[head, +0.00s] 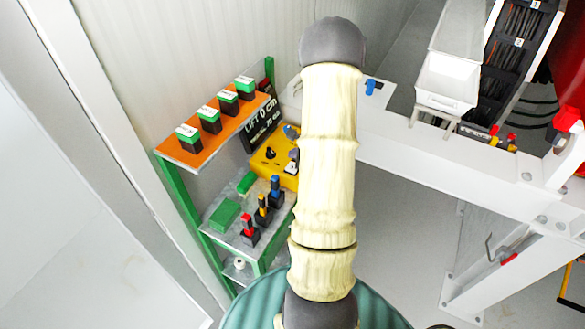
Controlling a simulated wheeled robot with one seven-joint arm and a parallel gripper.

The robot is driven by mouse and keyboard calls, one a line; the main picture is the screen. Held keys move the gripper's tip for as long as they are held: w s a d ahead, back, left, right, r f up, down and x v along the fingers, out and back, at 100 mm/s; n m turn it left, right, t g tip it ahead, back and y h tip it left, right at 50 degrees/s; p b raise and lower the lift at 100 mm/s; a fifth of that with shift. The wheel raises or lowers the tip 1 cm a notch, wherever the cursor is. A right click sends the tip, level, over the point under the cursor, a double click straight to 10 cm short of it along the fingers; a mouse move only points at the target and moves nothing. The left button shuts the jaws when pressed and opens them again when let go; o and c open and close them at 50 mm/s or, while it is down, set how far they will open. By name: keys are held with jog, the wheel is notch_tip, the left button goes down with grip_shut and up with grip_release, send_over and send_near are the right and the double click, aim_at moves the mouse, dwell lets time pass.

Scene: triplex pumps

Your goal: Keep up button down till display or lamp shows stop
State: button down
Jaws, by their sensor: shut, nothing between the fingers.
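A black display (262,123) with white text stands on the green shelf rack. Its upper line reads "LIFT 0 cm"; the smaller line below is too small to read surely. A yellow control box (268,172) sits just below and right of it, with a black knob (270,153) and a few small blue, black and white parts at its right side. My arm covers the box's right edge, and I cannot make out which part is the up button. No lit lamp can be made out. My gripper is not visible; my arm crosses the middle of the view.
Several green-and-black labelled blocks (228,101) stand on the orange upper shelf (185,152). Red, yellow and blue levers (263,211) stand on the lower shelf. A white beam (430,150) runs to the right, bearing a white bin (447,84). A white wall lies behind the rack.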

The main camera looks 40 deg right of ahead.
aim_at(292, 168)
jog(key=shift+w+f+b, duration=0.1)
jog(key=shift+f+b, duration=0.35)
jog(key=shift+f, duration=0.25)
jog(key=shift+s+d+f+b, duration=0.2)
jog(key=shift+s+f+b, duration=0.05)
jog(key=shift+f+b, duration=0.3)
jog(key=shift+w+a, duration=0.2)
jog(key=shift+a, duration=0.25)
jog(key=shift+r, duration=0.1)
jog(key=shift+s+d, duration=0.2)
jog(key=shift+d, duration=0.05)
jog(key=shift+w, duration=0.3)
jog(key=shift+s+d, duration=0.15)
jog(key=shift+s, duration=0.1)
jog(key=shift+w+a, duration=0.2)
jog(key=shift+a, duration=0.2)
jog(key=shift+s+d, duration=0.2)
